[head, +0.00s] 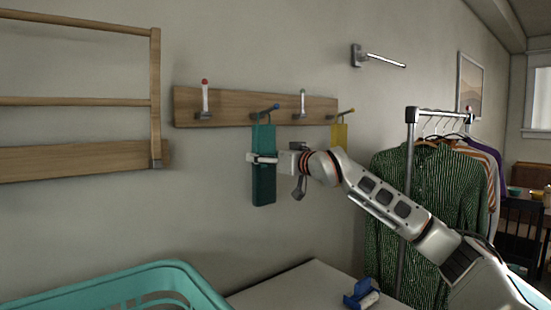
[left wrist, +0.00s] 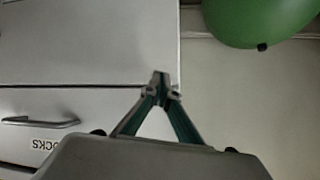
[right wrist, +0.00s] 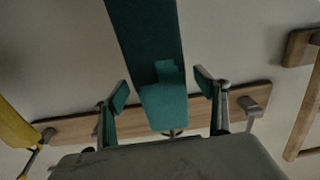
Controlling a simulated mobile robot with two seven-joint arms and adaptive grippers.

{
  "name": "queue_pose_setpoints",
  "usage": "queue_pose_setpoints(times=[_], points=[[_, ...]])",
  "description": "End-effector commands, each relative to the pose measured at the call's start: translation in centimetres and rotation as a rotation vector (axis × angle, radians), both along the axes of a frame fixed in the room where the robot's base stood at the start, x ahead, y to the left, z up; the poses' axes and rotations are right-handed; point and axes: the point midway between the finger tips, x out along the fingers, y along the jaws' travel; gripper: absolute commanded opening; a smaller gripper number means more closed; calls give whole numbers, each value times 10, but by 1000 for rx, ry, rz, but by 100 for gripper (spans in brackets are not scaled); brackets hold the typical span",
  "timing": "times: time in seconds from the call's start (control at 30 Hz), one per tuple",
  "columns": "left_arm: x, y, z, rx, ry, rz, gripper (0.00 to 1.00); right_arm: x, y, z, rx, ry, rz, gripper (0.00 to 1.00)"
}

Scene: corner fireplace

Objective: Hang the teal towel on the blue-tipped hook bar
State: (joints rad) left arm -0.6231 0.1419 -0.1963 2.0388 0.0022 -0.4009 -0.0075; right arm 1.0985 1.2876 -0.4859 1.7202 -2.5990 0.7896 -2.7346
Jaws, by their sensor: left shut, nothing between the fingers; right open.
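The teal towel (head: 264,185) hangs from the blue-tipped hook bar (head: 265,111) on the wooden wall rack, long side down. My right gripper (head: 262,158) is at the towel's upper half, coming in from the right. In the right wrist view the towel (right wrist: 145,35) runs between the two spread fingers of my right gripper (right wrist: 164,88), with a gap on both sides. In the left wrist view my left gripper (left wrist: 160,82) is shut and empty; it does not show in the head view.
The wooden rack (head: 230,108) also has a red-tipped hook (head: 205,98), a white-tipped hook (head: 302,103) and a yellow towel (head: 339,136). A clothes rail with shirts (head: 425,190) stands right. Below are a teal basket (head: 150,278) and a white top (head: 300,285) carrying a blue object (head: 361,294).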

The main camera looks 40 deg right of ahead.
Motion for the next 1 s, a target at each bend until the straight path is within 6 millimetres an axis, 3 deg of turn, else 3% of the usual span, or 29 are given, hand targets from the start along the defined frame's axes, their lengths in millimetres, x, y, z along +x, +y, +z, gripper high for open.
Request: queue_pose_setpoints(times=[0.4, 1.0], points=[[1, 1, 1, 1, -2, 1, 0, -51, 4, 0, -9, 3, -3, 72], [1, 1, 1, 1, -2, 2, 0, -107, 12, 3, -6, -3, -1, 72]])
